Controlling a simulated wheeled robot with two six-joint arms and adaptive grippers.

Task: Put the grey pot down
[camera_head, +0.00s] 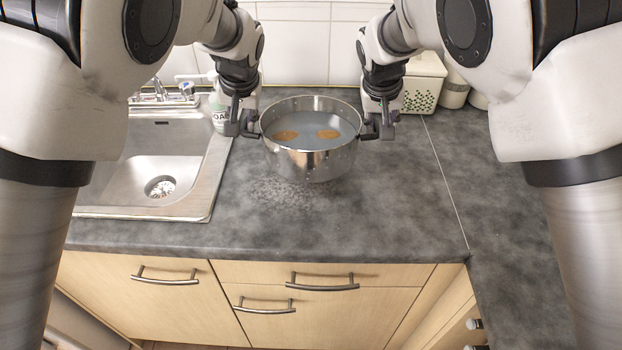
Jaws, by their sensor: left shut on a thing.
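The grey pot (312,164) is a shiny metal pot, upright in the middle of the camera_head view over the dark counter. It holds greyish liquid with two brown oval pieces in it. My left gripper (249,130) is shut on the pot's left handle. My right gripper (373,130) is at the right handle; whether its jaws are closed is too small to tell. I cannot tell whether the pot's base touches the counter.
A steel sink (200,190) with a tap (160,92) is at the left. A soap bottle (218,112) stands behind my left gripper. A white perforated container (424,84) and jars (454,90) stand at the back right. The counter (390,205) is clear in front and to the right.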

